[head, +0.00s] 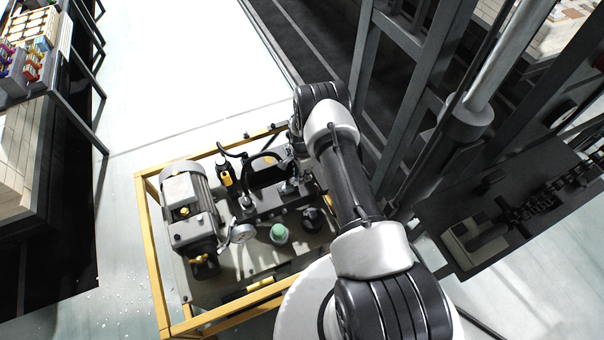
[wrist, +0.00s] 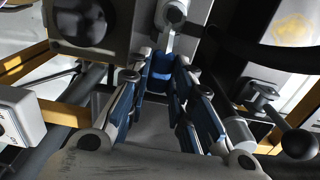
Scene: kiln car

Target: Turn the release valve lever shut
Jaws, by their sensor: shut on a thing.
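In the wrist view my gripper (wrist: 164,60) is shut, its two blue-padded fingers closing on a blue grip piece (wrist: 162,72) at the end of a short grey shaft (wrist: 171,14). This looks like the release valve lever; how far it is turned I cannot tell. A second lever with a black ball knob (wrist: 298,144) stands at the right of the wrist view, apart from the fingers. In the head view my arm hides the gripper and the blue grip at the hydraulic unit's far right side.
A yellow frame (head: 152,255) surrounds the unit. Inside are a grey motor (head: 188,205), a round gauge (head: 243,232), a green cap (head: 279,232) and black hoses (head: 264,164). A dark steel post (head: 408,95) stands close right of my arm. The floor (head: 180,70) beyond is clear.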

